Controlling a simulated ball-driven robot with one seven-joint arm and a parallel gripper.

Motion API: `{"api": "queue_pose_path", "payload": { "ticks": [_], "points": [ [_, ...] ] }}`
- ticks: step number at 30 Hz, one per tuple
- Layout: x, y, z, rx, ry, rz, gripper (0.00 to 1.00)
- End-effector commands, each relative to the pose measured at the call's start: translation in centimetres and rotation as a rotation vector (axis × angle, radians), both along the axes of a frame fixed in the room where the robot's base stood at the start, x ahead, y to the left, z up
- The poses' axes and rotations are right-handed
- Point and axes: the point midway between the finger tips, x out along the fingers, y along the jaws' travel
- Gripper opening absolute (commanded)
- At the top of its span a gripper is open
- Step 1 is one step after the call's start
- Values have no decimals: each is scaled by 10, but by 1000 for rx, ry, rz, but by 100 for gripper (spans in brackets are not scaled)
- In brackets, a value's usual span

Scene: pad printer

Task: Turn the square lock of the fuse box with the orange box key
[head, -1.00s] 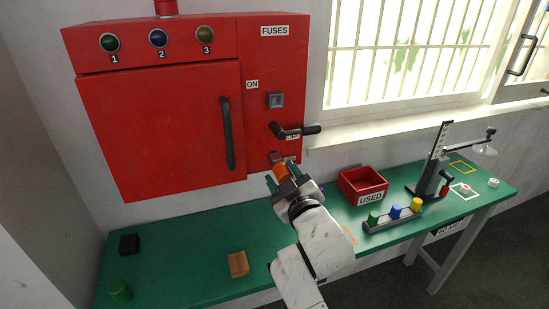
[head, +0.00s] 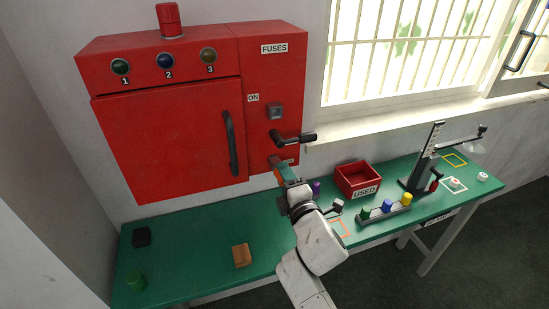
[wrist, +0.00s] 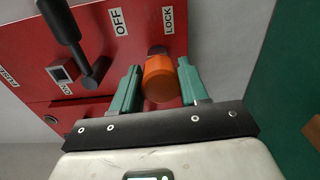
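The red fuse box (head: 165,140) hangs on the wall, its door closed. Its lock, beside the LOCK label, shows in the wrist view as a small dark stub (wrist: 157,50) on the lower right of the panel. The orange box key (wrist: 160,80) sits between the two green fingers of my gripper (wrist: 160,92), which touch its sides. The key's far end meets the stub; how deep it sits is hidden. In the head view my gripper (head: 281,174) is at the panel's lower edge, and the key is mostly hidden.
A black lever (head: 293,138) sticks out just above my gripper. The green bench (head: 195,240) below carries a wooden block (head: 241,255), a red USED bin (head: 357,193), a rack of coloured pegs (head: 385,213) and a stand (head: 424,165). The bench's left middle is clear.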

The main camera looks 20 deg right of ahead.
Motion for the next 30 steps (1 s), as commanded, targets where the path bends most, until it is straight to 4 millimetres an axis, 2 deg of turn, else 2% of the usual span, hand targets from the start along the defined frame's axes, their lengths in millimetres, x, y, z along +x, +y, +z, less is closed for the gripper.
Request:
{"api": "queue_pose_path", "payload": {
  "ticks": [2, 13, 22, 30],
  "points": [
    [0, 0, 0, 1, -1, 0, 36],
    [0, 0, -1, 3, 3, -1, 0],
    [0, 0, -4, 31, 4, -1, 0],
    [0, 1, -8, 316, 6, -2, 0]
  ]
}}
